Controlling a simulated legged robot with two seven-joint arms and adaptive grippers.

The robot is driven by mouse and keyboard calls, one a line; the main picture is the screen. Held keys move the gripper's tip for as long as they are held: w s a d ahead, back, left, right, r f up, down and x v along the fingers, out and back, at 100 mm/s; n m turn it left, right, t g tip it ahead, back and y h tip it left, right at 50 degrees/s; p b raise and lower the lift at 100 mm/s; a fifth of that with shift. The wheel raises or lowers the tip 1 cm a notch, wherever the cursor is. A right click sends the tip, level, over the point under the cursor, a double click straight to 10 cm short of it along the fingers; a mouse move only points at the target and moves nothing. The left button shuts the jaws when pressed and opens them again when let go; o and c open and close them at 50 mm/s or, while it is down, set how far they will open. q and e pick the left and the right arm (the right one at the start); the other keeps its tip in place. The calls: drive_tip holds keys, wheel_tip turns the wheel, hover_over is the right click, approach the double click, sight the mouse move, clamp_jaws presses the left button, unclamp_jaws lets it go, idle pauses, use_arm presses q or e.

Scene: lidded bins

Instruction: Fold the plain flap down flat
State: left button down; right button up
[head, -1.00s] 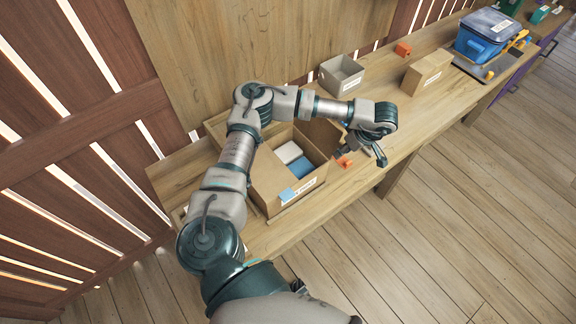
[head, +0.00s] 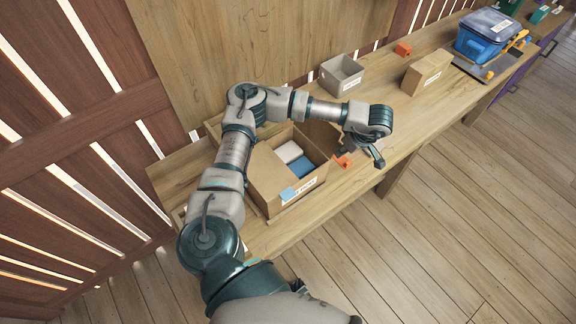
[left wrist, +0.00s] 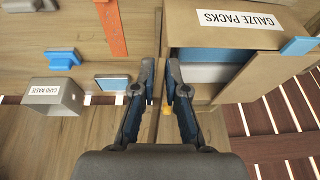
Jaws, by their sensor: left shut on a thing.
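An open cardboard box (head: 262,172) labelled GAUZE PACKS stands on the bench, with white and blue packs inside; it also shows at the upper right of the left wrist view (left wrist: 222,22). A blue tab (head: 288,194) sits at its front edge. The plain flap (head: 317,136) stands up on the box's right side, partly hidden by my arm. In the left wrist view the flap (left wrist: 160,35) is seen nearly edge-on. My left gripper (left wrist: 165,80) is shut on its edge, beside the box; in the head view its fingers (head: 368,155) are partly hidden.
An orange piece (head: 342,162) lies near my gripper. A grey open bin (head: 342,75), a closed cardboard box (head: 428,72) and a blue lidded bin (head: 482,42) stand farther along the bench. A wooden wall panel is behind.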

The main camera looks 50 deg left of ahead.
use_arm(q)
drive_tip(key=shift+s+t, duration=0.25)
drive_tip(key=shift+t, duration=0.05)
drive_tip(key=shift+s+r, duration=0.1)
drive_tip(key=shift+s+a+n+t+b, duration=0.1)
drive_tip(key=shift+s+n+t+b, duration=0.3)
drive_tip(key=shift+t+b, duration=0.75)
